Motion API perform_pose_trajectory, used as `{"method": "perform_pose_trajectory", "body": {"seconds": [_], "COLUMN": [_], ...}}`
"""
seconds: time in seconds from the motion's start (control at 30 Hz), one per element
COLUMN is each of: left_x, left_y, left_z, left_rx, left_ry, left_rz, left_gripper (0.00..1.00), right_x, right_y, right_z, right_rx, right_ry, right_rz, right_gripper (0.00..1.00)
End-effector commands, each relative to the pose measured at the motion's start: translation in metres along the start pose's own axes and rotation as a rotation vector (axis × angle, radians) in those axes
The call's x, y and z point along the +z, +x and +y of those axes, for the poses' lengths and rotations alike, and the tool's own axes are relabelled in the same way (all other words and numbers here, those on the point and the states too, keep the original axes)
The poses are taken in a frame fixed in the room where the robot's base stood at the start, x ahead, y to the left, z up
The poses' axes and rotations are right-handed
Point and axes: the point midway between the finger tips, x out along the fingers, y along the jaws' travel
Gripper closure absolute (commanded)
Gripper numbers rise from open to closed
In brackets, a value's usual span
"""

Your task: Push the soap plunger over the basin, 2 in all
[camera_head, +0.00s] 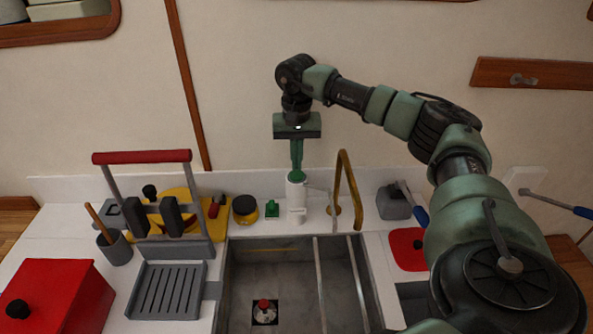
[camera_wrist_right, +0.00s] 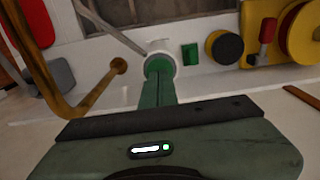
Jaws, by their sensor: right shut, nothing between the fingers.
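The soap dispenser (camera_head: 296,200) is a white upright cylinder behind the basin, with a green round plunger (camera_head: 296,176) on top. The basin (camera_head: 240,280) is a grey sink at the front centre. My right gripper (camera_head: 297,165) is shut and empty and points straight down onto the plunger. In the right wrist view its fingers (camera_wrist_right: 158,80) cover part of the plunger, and the white dispenser body (camera_wrist_right: 160,46) shows around it. Fingertips and plunger look in contact or very close; I cannot tell which. My left gripper is not in view.
A brass faucet (camera_head: 345,180) stands just right of the dispenser. A small green block (camera_head: 272,210) and a black-topped yellow jar (camera_head: 245,209) are to its left. A red-handled rack (camera_head: 142,157) stands farther left. A red-topped drain plug (camera_head: 263,305) lies in the basin.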

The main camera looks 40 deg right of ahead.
Motion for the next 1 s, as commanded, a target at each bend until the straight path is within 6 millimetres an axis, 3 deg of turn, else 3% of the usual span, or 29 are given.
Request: {"method": "perform_pose_trajectory", "body": {"seconds": [0.5, 1.0], "left_x": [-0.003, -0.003], "left_y": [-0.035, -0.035], "left_z": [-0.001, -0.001], "left_rx": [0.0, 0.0], "left_ry": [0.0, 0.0], "left_rz": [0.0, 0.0], "left_gripper": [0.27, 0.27], "right_x": [0.0, 0.0], "right_y": [-0.045, -0.045], "right_z": [0.0, 0.0], "right_rx": [0.0, 0.0], "right_ry": [0.0, 0.0], "right_rz": [0.001, 0.001], "right_gripper": [1.0, 1.0]}}
